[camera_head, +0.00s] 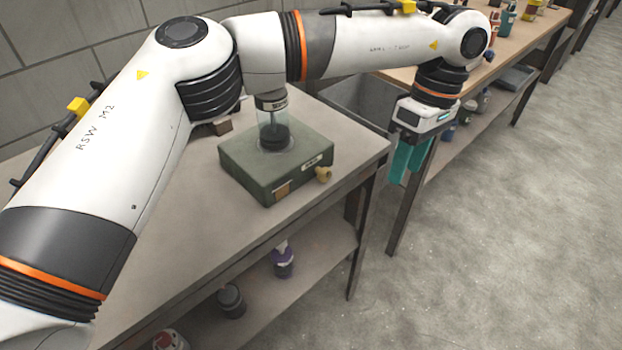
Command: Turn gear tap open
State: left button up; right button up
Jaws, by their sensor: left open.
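A dark green box (240,162) stands on the workbench, with a clear upright tube (268,122) holding a dark piece on its top. A small brass-coloured knob (324,174) sticks out at the box's right front corner; it looks like the tap. Its exact turn angle is too small to tell. My left gripper (405,172) has teal fingers pointing down and is open. It hangs to the right of the box, beyond the bench's right edge, apart from the knob.
The workbench (180,240) has bare top left of and in front of the box. Its lower shelf (310,250) holds a purple-labelled bottle (283,262) and a dark jar (231,300). A second bench (545,38) with bottles stands at the upper right. The concrete floor (520,220) is clear.

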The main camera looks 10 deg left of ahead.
aim_at(328, 171)
pick_arm(q)
jog(key=w+a+r+t+y+b, duration=0.15)
jog(key=a+r+y, duration=0.25)
jog(key=a, duration=0.4)
jog(key=shift+m+t, duration=0.3)
jog(key=shift+t, duration=0.15)
jog(key=b+x, duration=0.1)
jog(key=x, duration=1)
jog(key=shift+w+d+f, duration=0.1)
jog(key=shift+w+d, duration=0.05)
jog(key=shift+d, duration=0.05)
pick_arm(e)
jog(key=w+v, duration=0.2)
jog(key=v, duration=0.7)
jog(key=shift+a+r+t, duration=0.4)
jog(key=shift+a, duration=0.15)
pick_arm(q)
jog(key=shift+b, duration=0.3)
jog(key=c, duration=1)
